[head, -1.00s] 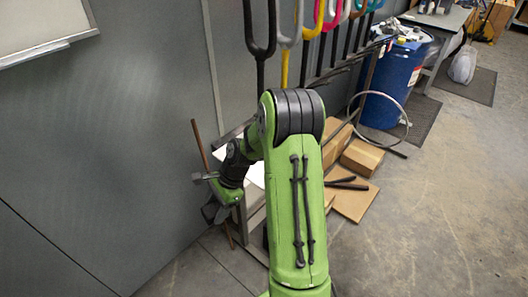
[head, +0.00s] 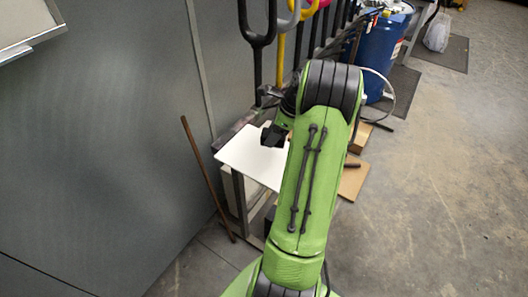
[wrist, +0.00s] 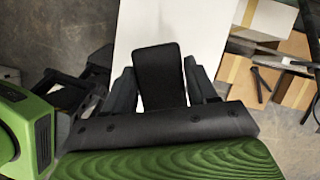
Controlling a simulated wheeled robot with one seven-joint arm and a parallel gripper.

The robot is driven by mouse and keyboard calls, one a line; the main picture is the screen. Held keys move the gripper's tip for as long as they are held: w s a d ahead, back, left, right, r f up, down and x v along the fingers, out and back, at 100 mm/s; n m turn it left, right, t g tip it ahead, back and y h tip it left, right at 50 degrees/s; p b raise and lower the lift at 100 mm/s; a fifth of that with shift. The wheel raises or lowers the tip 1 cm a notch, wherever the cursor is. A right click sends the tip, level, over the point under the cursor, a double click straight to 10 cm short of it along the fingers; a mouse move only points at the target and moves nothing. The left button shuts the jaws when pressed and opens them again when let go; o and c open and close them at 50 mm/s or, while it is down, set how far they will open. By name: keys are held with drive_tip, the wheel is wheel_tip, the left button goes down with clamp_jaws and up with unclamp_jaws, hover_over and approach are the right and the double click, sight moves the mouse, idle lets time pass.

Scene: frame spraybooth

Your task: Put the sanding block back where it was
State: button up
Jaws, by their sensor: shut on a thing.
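The sanding block looks like a dark, nearly black block (wrist: 158,75) in the wrist view. It sits between the two fingers of my gripper (wrist: 162,88), which is shut on it. In the head view my gripper (head: 272,134) is a small dark shape over the white top of a small bench (head: 245,158). The block cannot be told apart from the dark gripper there. The white top (wrist: 200,30) also shows below the block in the wrist view. I cannot tell how high above it the block is.
A brown rod (head: 205,175) leans on the grey wall left of the bench. Long-handled tools (head: 258,40) hang behind it. Cardboard boxes (wrist: 267,75) lie on the floor beside the bench. A blue drum (head: 380,50) stands farther back. The floor at right is open.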

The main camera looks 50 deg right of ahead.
drive_tip(key=f, duration=0.2)
drive_tip(key=s+f, duration=0.1)
drive_tip(key=f, duration=0.1)
drive_tip(key=shift+s, duration=0.1)
drive_tip(key=x, duration=0.4)
drive_tip(key=shift+s+d+f, duration=0.15)
drive_tip(key=shift+s+d, duration=0.05)
drive_tip(key=shift+d, duration=0.05)
drive_tip(key=shift+s+f, duration=0.1)
drive_tip(key=shift+f, duration=0.15)
drive_tip(key=shift+s+r, duration=0.1)
drive_tip(key=shift+s, duration=0.05)
drive_tip(key=o, duration=0.9)
drive_tip(key=shift+o, duration=0.2)
drive_tip(key=p+v, duration=0.1)
drive_tip(key=v, duration=1.1)
